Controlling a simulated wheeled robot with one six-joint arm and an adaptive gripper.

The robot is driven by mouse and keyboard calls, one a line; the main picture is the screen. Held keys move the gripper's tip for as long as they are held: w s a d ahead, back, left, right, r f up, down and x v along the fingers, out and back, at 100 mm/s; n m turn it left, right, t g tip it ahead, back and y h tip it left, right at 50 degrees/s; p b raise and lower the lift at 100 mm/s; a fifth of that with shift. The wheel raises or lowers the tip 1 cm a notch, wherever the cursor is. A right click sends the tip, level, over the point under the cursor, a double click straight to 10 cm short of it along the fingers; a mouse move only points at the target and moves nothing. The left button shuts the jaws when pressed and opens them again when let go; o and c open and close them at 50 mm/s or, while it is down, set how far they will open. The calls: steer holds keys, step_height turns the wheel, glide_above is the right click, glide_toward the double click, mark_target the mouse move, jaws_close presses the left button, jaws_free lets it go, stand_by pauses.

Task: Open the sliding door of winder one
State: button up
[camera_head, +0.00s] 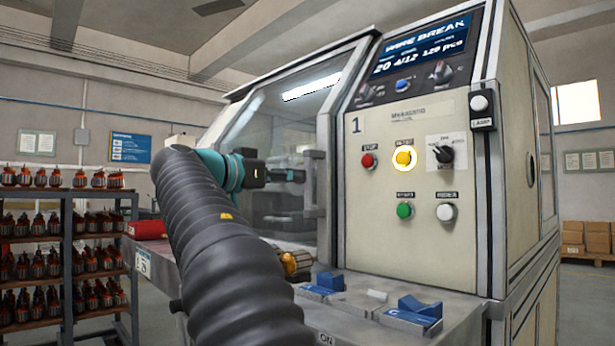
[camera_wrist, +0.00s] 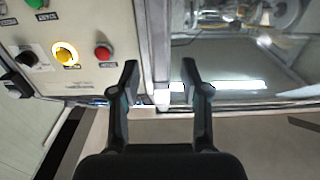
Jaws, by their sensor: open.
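Winder one is the cream machine marked "1" (camera_head: 433,235). Its glass sliding door (camera_head: 285,125) spans the front left of the control panel and looks shut. A grey vertical handle (camera_head: 311,190) stands at the door's right edge. My gripper (camera_head: 298,176) is at the handle's left side in the head view, its fingers partly hidden. In the wrist view my gripper (camera_wrist: 160,78) is open, with one finger on each side of a grey upright bar (camera_wrist: 159,45). I cannot tell whether the fingers touch it. The display reads "WIRE BREAK".
The panel has a lit yellow button (camera_head: 404,157), a red button (camera_head: 368,160) and a green button (camera_head: 404,210). A ledge below holds blue blocks (camera_head: 420,306) and an armature (camera_head: 295,263). A rack (camera_head: 68,245) of armatures stands at left.

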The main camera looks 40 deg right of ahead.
mark_target(308, 210)
steer(key=shift+w+d+p, duration=0.15)
steer(key=shift+d+p, duration=0.05)
steer(key=shift+d, duration=1.35)
steer(key=shift+w+d+p, duration=0.1)
steer(key=shift+d+p, duration=0.1)
steer(key=shift+d, duration=1.3)
jaws_close()
